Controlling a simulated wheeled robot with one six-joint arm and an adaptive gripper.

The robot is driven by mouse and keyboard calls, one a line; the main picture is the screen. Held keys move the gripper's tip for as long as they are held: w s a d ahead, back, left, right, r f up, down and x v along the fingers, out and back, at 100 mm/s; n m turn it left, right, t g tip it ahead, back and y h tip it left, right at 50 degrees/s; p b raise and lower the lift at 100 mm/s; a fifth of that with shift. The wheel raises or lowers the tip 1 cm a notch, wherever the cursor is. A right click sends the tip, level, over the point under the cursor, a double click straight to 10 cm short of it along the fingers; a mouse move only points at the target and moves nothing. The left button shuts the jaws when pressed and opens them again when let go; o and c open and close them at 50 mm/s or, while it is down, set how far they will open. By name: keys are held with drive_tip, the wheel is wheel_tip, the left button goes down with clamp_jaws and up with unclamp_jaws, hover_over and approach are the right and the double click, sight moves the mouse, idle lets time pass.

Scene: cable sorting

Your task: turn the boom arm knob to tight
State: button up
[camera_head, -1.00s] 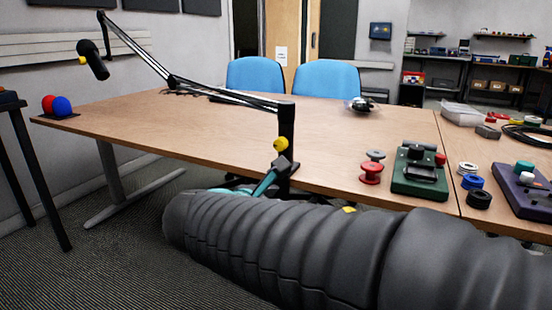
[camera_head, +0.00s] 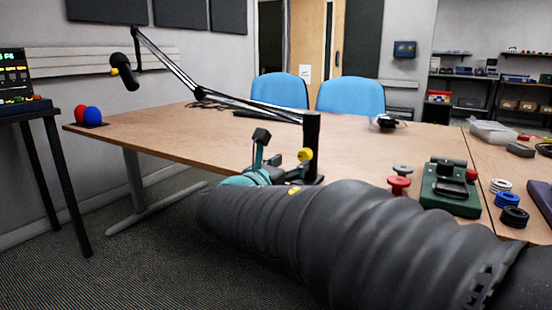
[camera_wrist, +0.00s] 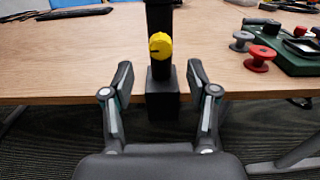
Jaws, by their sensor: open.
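The boom arm (camera_head: 245,101) rises from a black post (camera_head: 312,140) clamped at the table's front edge. Its yellow knob (camera_head: 305,155) sits on the side of the post that faces me. In the wrist view the knob (camera_wrist: 160,46) is upper centre, with a dark pointer line pointing left. My gripper (camera_wrist: 160,78) is open and empty, its two fingers apart, one on each side of the post's lower part in the picture and below the knob. In the head view my gripper (camera_head: 268,146) is just left of the knob; whether it touches the post cannot be told.
A microphone (camera_head: 124,72) hangs from the boom's far end. Right of the post on the table (camera_head: 200,135) are red and grey spools (camera_head: 400,183) and a green device (camera_head: 450,190). Blue chairs (camera_head: 350,97) stand behind. The table's middle is mostly clear.

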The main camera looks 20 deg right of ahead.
sight(303, 156)
drive_tip(key=shift+x, duration=3.05)
clamp_jaws()
